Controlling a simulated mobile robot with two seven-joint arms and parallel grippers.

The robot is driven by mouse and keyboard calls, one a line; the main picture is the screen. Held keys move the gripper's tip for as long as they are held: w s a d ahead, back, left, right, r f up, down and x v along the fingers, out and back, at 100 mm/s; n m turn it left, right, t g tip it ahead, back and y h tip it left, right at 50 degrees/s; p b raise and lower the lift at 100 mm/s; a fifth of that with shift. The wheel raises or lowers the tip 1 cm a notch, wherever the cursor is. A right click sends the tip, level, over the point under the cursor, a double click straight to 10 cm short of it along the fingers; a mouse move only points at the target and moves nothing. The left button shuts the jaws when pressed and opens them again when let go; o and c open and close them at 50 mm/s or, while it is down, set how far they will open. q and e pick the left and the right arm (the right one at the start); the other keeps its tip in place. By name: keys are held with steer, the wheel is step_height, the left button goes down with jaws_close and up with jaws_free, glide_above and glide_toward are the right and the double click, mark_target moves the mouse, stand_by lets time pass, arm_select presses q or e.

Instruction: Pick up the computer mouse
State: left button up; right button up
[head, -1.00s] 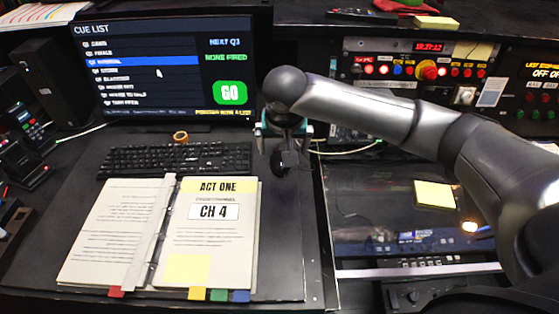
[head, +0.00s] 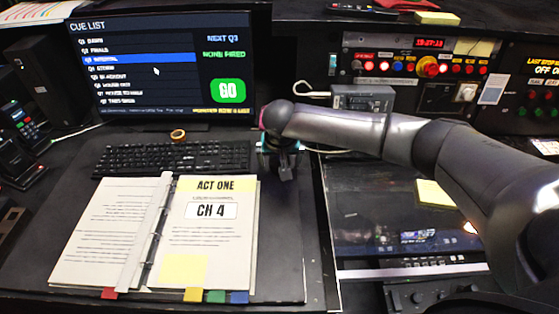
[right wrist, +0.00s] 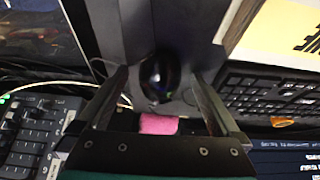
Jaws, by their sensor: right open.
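The computer mouse (right wrist: 160,76) is dark and glossy in the right wrist view. It lies on the dark desk between the two fingers of my right gripper (right wrist: 160,82), with gaps at its sides. In the head view my right gripper (head: 283,170) points down at the desk just right of the keyboard, and I cannot make out the mouse there behind it. The right gripper is open and holds nothing. My left gripper is not in view.
A black keyboard (head: 175,157) lies left of the gripper, below a monitor (head: 160,65). An open binder (head: 210,235) lies in front. A pink item (right wrist: 158,124) sits beyond the mouse. A console with a dark glass panel (head: 385,215) is at the right.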

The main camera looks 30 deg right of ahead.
steer(key=shift+c, duration=0.2)
steer(key=c, duration=0.8)
step_height(320, 180, up, 20)
steer(key=p, duration=0.2)
steer(key=shift+p, duration=0.3)
steer(key=b, duration=0.2)
glide_above(280, 162)
steer(key=shift+f, duration=5.7)
steer(key=shift+f+b, duration=1.35)
steer(key=shift+f, duration=2.75)
